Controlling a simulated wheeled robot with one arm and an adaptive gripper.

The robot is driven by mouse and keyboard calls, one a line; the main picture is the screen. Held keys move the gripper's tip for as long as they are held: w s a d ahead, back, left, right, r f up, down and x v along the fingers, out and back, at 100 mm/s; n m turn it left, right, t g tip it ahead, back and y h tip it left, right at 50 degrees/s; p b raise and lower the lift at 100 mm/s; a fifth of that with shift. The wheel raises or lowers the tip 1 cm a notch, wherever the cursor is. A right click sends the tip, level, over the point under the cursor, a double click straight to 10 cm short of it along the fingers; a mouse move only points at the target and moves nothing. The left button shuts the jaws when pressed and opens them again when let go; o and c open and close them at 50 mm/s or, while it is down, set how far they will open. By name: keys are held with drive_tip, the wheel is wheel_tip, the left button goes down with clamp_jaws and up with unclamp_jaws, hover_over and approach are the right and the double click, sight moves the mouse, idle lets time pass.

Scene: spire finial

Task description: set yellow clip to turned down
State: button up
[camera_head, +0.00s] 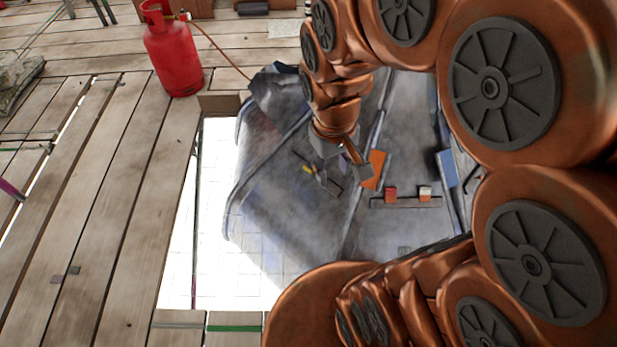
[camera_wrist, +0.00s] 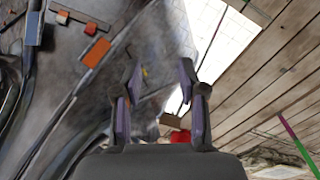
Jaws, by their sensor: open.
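A small yellow clip (camera_head: 308,169) shows on the dark grey sloping metal surface (camera_head: 285,205), just left of my gripper in the head view. In the wrist view a small yellow spot (camera_wrist: 145,73), likely this clip, lies between my fingers and nearer the left one. Its shape and which way it is turned are too small to tell. My gripper (camera_head: 343,166) is open and empty, apparently above the surface. In the wrist view its two fingers (camera_wrist: 160,82) stand wide apart, and nothing is between their pads.
An orange plate (camera_head: 375,169) stands close right of my gripper. Beyond are a ledge (camera_head: 405,203) with a red block (camera_head: 390,193) and a pale-and-red block (camera_head: 425,193), and a blue plate (camera_head: 447,168). A red gas cylinder (camera_head: 172,55) stands on wooden planks (camera_head: 95,190), beside an open gap.

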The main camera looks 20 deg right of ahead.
drive_tip(key=w+d+f+n+t+h+b, duration=0.1)
drive_tip(key=w+d+f+t+b, duration=0.15)
drive_tip(key=w+f+b, duration=0.85)
drive_tip(key=w+d+f+n+t+b, duration=0.1)
drive_tip(key=w+d+f+b, duration=0.35)
drive_tip(key=w+f, duration=0.75)
drive_tip(key=n+t+b, duration=0.2)
drive_tip(key=n+b, duration=0.1)
drive_tip(key=b, duration=0.9)
hover_over(309, 170)
drive_tip(key=s+a, duration=0.1)
drive_tip(key=s, duration=0.2)
wheel_tip(309, 170, down, 23)
drive_tip(key=b+x, duration=0.2)
drive_tip(key=x, duration=0.5)
drive_tip(key=shift+w, duration=0.1)
drive_tip(key=shift+c, duration=0.3)
clamp_jaws()
